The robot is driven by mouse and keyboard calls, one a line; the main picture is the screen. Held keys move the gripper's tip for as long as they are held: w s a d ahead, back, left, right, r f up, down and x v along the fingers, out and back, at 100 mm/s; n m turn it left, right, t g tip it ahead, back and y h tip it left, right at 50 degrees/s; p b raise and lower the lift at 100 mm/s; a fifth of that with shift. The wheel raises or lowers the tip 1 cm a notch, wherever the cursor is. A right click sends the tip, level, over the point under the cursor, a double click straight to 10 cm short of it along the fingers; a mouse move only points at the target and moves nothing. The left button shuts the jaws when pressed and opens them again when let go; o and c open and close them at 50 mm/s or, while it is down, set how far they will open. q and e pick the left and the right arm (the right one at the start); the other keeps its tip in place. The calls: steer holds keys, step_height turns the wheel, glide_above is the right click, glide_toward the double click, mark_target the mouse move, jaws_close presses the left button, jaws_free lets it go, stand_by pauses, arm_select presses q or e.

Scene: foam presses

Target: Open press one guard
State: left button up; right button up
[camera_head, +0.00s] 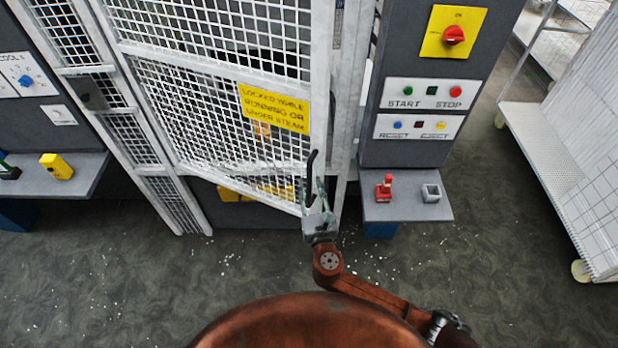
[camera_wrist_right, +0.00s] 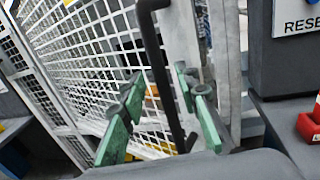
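The press guard (camera_head: 215,105) is a white-framed mesh door with a yellow "locked while running or under steam" sign (camera_head: 273,108). Its lower edge slants out towards me, so it looks a little ajar. A black bar handle (camera_head: 312,162) stands at its right edge and also shows in the right wrist view (camera_wrist_right: 153,50). My right gripper (camera_head: 319,192) is at the handle's lower part. In the wrist view its green-padded fingers (camera_wrist_right: 160,92) are apart, with the handle between them; I cannot tell whether either touches it. My left gripper is out of view.
Right of the guard is a control panel with a red knob on yellow (camera_head: 453,35) and start, stop, reset and eject buttons. A shelf (camera_head: 410,210) below holds a red item (camera_head: 384,187) and a grey holder (camera_head: 431,193). A white cart (camera_head: 545,150) stands at right.

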steer(key=shift+w+a, duration=0.2)
steer(key=shift+w, duration=1.25)
steer(key=shift+c, duration=0.3)
jaws_close()
